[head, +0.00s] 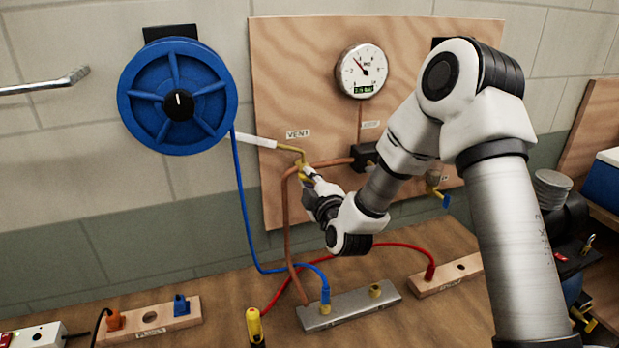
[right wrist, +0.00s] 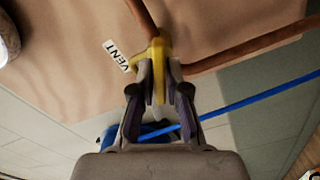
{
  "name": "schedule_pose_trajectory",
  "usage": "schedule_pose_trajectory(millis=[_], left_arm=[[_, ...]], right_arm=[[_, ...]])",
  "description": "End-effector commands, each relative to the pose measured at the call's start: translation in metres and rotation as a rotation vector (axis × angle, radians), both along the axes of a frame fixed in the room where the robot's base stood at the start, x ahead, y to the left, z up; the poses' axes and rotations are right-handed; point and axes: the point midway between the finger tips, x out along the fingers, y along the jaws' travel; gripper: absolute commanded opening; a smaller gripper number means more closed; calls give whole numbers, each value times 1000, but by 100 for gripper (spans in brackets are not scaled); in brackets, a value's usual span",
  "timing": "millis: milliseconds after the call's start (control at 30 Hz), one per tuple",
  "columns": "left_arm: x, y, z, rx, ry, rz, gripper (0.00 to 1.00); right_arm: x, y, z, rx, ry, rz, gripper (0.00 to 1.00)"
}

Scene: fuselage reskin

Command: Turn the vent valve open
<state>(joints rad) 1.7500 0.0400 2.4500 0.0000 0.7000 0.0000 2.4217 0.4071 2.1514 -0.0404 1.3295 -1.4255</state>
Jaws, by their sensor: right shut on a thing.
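The vent valve (head: 302,164) is a small yellow brass fitting on the pipework below the VENT label (head: 298,134), on the plywood panel. My right gripper (head: 311,174) reaches it from the lower right. In the right wrist view the gripper (right wrist: 159,85) is shut on the yellow vent valve handle (right wrist: 158,55), with a finger on each side. The handle runs down between the fingers, in line with them. The fingers and arm hide part of the valve in the head view. My left gripper is in neither view.
A pressure gauge (head: 361,71) hangs on the plywood panel (head: 290,60). A blue hose reel (head: 177,96) is on the wall at left, its blue hose (head: 243,205) hanging near the valve. Below, the bench (head: 225,300) carries a metal manifold block (head: 350,305) and a red hose (head: 400,245).

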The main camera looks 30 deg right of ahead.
Motion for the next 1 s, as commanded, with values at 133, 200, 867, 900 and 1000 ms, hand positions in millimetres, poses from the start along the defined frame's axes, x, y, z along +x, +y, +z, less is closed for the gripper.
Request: schedule_pose_trajectory(millis=[133, 200, 867, 900, 1000], left_arm=[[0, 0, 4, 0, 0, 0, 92], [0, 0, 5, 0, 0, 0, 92], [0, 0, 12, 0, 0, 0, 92], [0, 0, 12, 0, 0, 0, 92], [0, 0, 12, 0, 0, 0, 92]], right_arm=[[1, 0, 1, -127, 28, -2, 0], [1, 0, 1, -183, 42, -2, 0], [1, 0, 0, -442, 99, -4, 0], [1, 0, 0, -444, 99, -4, 0], [1, 0, 0, -444, 99, -5, 0]])
